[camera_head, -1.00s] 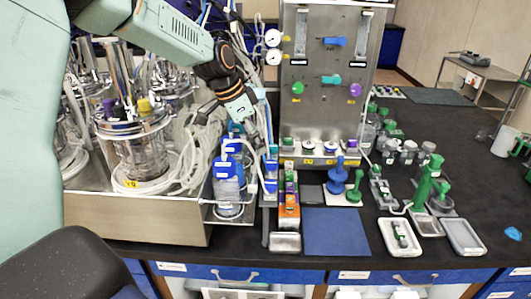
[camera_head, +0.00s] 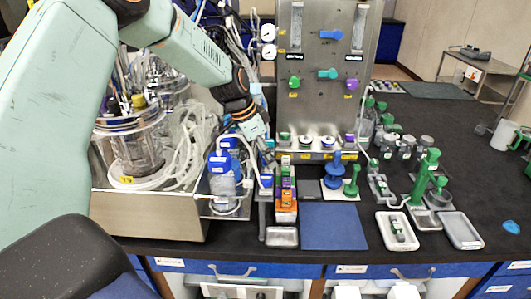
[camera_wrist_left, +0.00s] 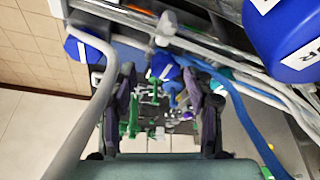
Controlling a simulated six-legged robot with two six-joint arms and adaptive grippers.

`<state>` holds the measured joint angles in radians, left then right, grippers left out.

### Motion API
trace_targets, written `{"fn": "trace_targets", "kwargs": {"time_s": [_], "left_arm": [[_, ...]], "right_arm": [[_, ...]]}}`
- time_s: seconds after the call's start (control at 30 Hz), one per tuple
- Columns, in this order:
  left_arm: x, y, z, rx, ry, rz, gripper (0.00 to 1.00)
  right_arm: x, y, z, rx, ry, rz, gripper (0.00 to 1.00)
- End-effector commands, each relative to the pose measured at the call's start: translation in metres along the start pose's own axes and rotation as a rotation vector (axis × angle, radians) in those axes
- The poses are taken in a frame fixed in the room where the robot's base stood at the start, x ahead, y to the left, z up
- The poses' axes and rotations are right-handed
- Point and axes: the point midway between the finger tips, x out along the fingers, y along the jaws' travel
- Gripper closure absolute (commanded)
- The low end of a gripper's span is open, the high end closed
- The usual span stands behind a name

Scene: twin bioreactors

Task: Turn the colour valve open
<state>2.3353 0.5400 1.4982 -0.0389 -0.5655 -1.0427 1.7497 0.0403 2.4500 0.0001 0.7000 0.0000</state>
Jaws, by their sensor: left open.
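The steel panel (camera_head: 322,110) carries several coloured valve handles: a blue one (camera_head: 331,35) at the top, a teal one (camera_head: 327,74) in the middle, a green one (camera_head: 294,82) at left and a purple one (camera_head: 351,84) at right. I cannot tell which is the colour valve. My left gripper (camera_head: 268,157) points down, left of the panel's lower edge, near the blue-capped bottles (camera_head: 222,170). In the wrist view its fingers (camera_wrist_left: 163,110) are apart, with nothing clearly held between them. My right gripper is not in view.
Glass bioreactor vessels (camera_head: 135,145) and loose white tubing crowd the left. A blue mat (camera_head: 333,227) lies bare at the front. Green fittings and trays (camera_head: 461,230) stand at the right.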

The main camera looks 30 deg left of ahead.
Motion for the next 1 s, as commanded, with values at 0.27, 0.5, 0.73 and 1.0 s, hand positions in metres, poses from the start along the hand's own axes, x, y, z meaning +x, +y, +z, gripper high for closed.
{"fn": "trace_targets", "kwargs": {"time_s": [0.27, 0.5, 0.73, 1.0], "left_arm": [[0.0002, -0.0025, -0.0003, -0.001, 0.000, -0.001, 0.54], [0.0001, -0.0022, -0.0003, -0.001, 0.000, -0.001, 0.75], [-0.0001, -0.0016, -0.0005, -0.001, 0.000, 0.001, 0.94], [-0.0003, -0.0014, 0.0000, -0.010, -0.001, -0.003, 1.00]], "right_arm": [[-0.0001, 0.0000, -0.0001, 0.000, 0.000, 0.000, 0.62], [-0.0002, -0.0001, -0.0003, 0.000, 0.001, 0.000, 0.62], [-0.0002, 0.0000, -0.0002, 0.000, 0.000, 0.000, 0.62], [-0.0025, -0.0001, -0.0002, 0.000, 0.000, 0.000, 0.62]]}}
